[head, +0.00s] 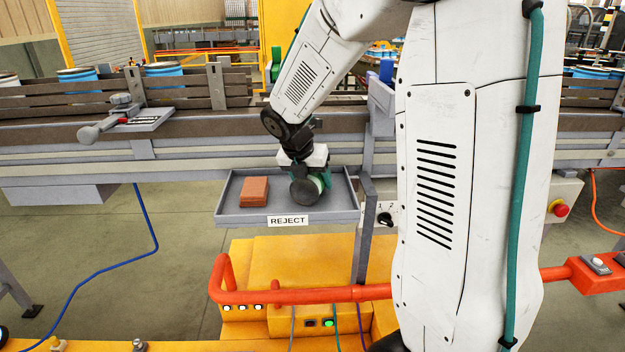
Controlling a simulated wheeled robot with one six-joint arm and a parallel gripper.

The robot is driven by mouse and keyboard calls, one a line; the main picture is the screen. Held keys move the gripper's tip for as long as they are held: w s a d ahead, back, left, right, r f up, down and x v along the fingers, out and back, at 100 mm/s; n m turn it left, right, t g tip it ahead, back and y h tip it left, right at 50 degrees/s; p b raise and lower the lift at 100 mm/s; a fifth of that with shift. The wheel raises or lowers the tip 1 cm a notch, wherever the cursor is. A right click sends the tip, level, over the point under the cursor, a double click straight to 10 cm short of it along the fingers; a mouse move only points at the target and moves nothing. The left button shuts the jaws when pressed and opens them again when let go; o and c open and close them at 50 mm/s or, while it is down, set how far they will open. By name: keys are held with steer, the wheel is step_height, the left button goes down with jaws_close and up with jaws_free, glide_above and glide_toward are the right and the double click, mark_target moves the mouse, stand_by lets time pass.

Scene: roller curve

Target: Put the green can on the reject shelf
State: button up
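The reject shelf (235,209) is a shallow grey tray with a low rim and a "REJECT" label on its front. The green can (306,191) is on its side over the right half of the shelf, its dark round end facing the camera and a little green side showing. Whether it touches the shelf floor is unclear. My gripper (309,178) points down from above, right at the can. The can and wrist hide most of the fingers, so I cannot see whether they are shut on it.
A reddish-brown box (255,191) lies on the shelf's left half. Behind runs the conveyor (200,135) with blue-and-white cans (165,69). A grey post (364,230) stands at the shelf's right; an orange-red rail (320,294) runs below.

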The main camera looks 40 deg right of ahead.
steer(key=shift+f, duration=0.15)
steer(key=o, duration=1.2)
steer(key=shift+c, duration=0.2)
